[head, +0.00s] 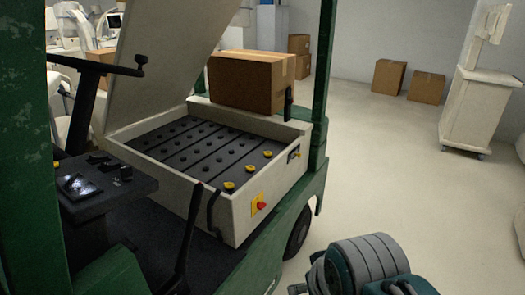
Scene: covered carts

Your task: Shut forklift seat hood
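The forklift's seat hood (158,62) is a large pale panel standing raised and tilted at the left of the open compartment. Below it, the pale battery box (240,222) is open at the top. Dark battery cells (200,145) with several yellow caps show inside. My arm (365,262) shows at the bottom, right of the forklift and apart from the hood. My gripper's fingers cannot be made out, so whether they are open or shut is hidden.
A cardboard box (245,82) stands at the battery box's far edge. A steering wheel (95,65) and green posts (322,85) frame the cab. A white cabinet (470,110) and cardboard boxes (390,77) stand at the back right. The floor (400,160) between is clear.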

